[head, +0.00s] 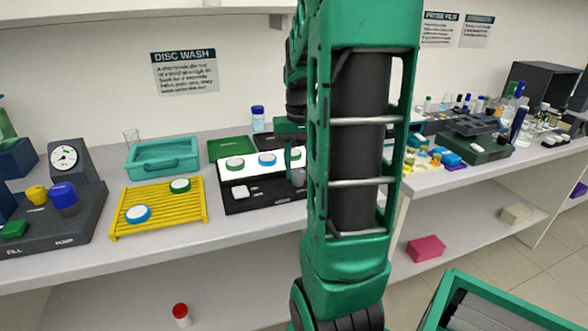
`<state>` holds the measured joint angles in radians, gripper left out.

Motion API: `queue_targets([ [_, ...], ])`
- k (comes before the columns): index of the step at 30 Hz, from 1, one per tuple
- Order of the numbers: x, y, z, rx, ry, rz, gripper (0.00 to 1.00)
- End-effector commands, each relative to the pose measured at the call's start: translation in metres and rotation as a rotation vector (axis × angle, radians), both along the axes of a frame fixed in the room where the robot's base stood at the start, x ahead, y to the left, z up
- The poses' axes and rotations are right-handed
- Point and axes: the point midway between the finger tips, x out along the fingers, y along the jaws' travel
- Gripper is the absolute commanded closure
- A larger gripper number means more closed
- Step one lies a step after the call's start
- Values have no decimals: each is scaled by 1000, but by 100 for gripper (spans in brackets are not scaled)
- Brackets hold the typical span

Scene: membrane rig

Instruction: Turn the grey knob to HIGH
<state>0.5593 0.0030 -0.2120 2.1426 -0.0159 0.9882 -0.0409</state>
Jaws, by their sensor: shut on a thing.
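A small green part at my arm's end (290,126) shows just left of the large arm link, above the unit's right end.
At left stands a dark gauge rig (85,205) with yellow and blue knobs. A yellow rack (160,221) with two capped discs and a teal tray (150,171) lie between. Cluttered bottles and a dark green case (480,148) fill the right bench. A green-rimmed bin (462,279) is front right.

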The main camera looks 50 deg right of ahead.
Motion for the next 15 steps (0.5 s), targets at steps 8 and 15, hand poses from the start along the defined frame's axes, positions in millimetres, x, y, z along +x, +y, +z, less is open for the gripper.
queue_targets([
  [8,6,1,2,-6,-11,270,89],
  [15,5,1,2,-6,-9,456,89],
])
